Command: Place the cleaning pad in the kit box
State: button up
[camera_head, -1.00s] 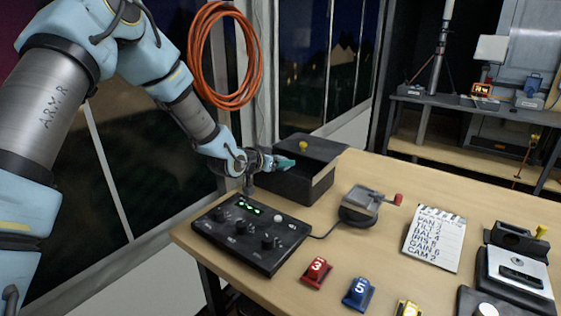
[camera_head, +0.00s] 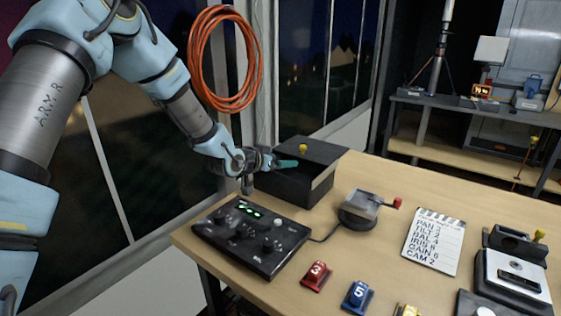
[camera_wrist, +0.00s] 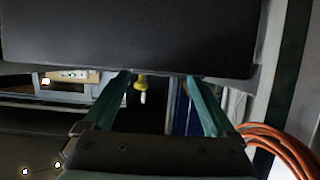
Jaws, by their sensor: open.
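The kit box appears to be the black box (camera_head: 325,185) at the table's back left, with a yellow knob (camera_head: 303,148) at its top. My gripper (camera_head: 288,163) is at the box's left side, its teal fingers pointing right. I cannot tell whether they touch the box. In the wrist view the fingers (camera_wrist: 160,85) are apart with nothing gripped. A yellow knob (camera_wrist: 140,82) shows between them, and a dark panel (camera_wrist: 130,40) fills the top. I cannot make out a cleaning pad in any view. The box's inside is too dark to read.
A black control panel (camera_head: 250,236) lies below my gripper. An orange cable coil (camera_head: 192,60) hangs behind my arm.

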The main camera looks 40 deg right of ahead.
jog(key=b+v, duration=0.3)
jog(key=v, duration=0.8)
jog(key=shift+a, duration=0.15)
jog(key=w+a+f+n+t+y, duration=0.1)
jog(key=w+a+f+n+y, duration=0.2)
jog(key=a, duration=0.9)
jog(key=w+a+f+n+t+y, duration=0.1)
jog(key=w+a+n+y, duration=0.3)
jog(key=a, duration=0.8)
jog(key=s+a+n+g+y, duration=0.2)
jog(key=s+a, duration=0.3)
jog(key=a, duration=0.6)
jog(key=s+a+n+g+y, duration=0.2)
jog(key=s+a+n+y, duration=0.2)
jog(key=a, duration=0.7)
jog(key=shift+s+f+n, duration=0.25)
jog(key=shift+s+n, duration=0.15)
jog(key=shift+s, duration=0.1)
jog(key=shift+d, duration=0.1)
jog(key=shift+c, duration=0.3)
